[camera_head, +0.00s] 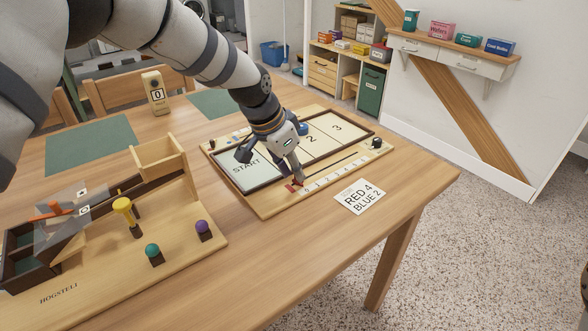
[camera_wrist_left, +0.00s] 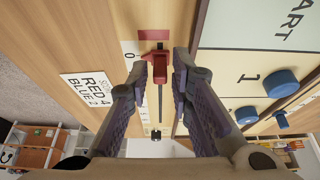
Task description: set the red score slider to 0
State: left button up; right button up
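The red score slider (camera_wrist_left: 157,58) sits at the 0 end of its track on the game board, beside the 0 label (camera_wrist_left: 130,47) in the left wrist view. In the head view, a red part of it (camera_head: 291,187) shows below my left gripper (camera_head: 292,178), which partly covers it. In the wrist view my left gripper (camera_wrist_left: 162,64) has a fingertip on either side of the red slider, very close to it; whether they touch it is unclear. The score track (camera_head: 335,172) runs off to the right with number labels. My right gripper is not in view.
A black knob (camera_head: 376,143) stands at the track's far end. A card (camera_head: 360,196) reading RED 4 BLUE 2 lies in front of the board. A wooden game (camera_head: 160,215) stands on the left.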

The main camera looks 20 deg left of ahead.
pick_arm(q)
jog(key=v, duration=1.1)
jog(key=shift+s, duration=0.15)
jog(key=shift+a+r, duration=0.1)
